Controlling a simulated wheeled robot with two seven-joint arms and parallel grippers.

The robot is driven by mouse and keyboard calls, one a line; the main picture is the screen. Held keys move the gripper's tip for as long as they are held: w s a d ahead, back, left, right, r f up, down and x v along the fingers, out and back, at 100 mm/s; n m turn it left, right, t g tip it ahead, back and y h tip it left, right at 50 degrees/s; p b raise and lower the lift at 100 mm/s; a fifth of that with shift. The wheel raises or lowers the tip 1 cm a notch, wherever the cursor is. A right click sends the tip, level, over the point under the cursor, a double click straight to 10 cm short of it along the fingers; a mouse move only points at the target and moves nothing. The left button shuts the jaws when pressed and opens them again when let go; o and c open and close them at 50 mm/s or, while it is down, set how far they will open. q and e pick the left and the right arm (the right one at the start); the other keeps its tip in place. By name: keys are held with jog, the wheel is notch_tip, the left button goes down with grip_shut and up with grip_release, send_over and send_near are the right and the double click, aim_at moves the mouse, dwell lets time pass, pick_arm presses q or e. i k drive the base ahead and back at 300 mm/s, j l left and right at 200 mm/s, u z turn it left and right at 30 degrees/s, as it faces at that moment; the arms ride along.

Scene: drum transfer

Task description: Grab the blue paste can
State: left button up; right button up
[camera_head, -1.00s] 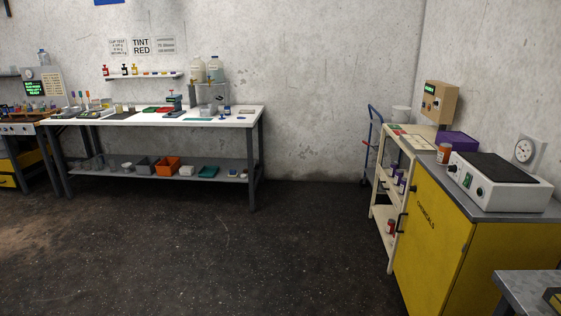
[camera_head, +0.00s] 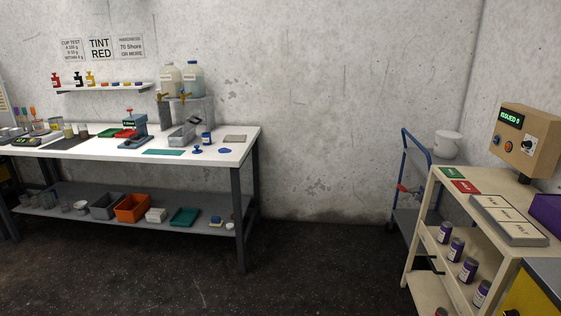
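A small blue can with a pale label (camera_head: 207,138) stands upright on the white-topped bench (camera_head: 90,152), toward its right end. It is too small for me to read its label. Several purple cans with pale labels (camera_head: 456,249) stand on a shelf of the cream rack at the right. Neither of my grippers shows in the head view.
Blue pieces (camera_head: 225,151) and a green mat (camera_head: 164,152) lie near the blue can. Two large jugs (camera_head: 194,78) stand behind it. The cream rack (camera_head: 410,262) and a blue-framed cart (camera_head: 407,168) stand at the right. The dark floor (camera_head: 310,270) between bench and rack is clear.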

aim_at(206, 136)
jog(key=i+u, duration=0.2)
jog(key=i, duration=0.25)
jog(key=i+l+u, duration=0.25)
jog(key=i, duration=0.15)
jog(key=i+l+u, duration=0.2)
jog(key=i, duration=0.25)
jog(key=i+l+u, duration=0.2)
jog(key=i, duration=0.2)
jog(key=i+l+u, duration=0.15)
jog(key=i+u, duration=0.2)
jog(key=i, duration=0.25)
jog(key=i+u, duration=0.2)
jog(key=i, duration=0.3)
jog(key=i+l+u, duration=0.2)
jog(key=i, duration=0.25)
jog(key=i+l+u, duration=0.2)
jog(key=i, duration=0.3)
jog(key=i+l+u, duration=0.2)
jog(key=i+l, duration=0.15)
jog(key=i, duration=0.1)
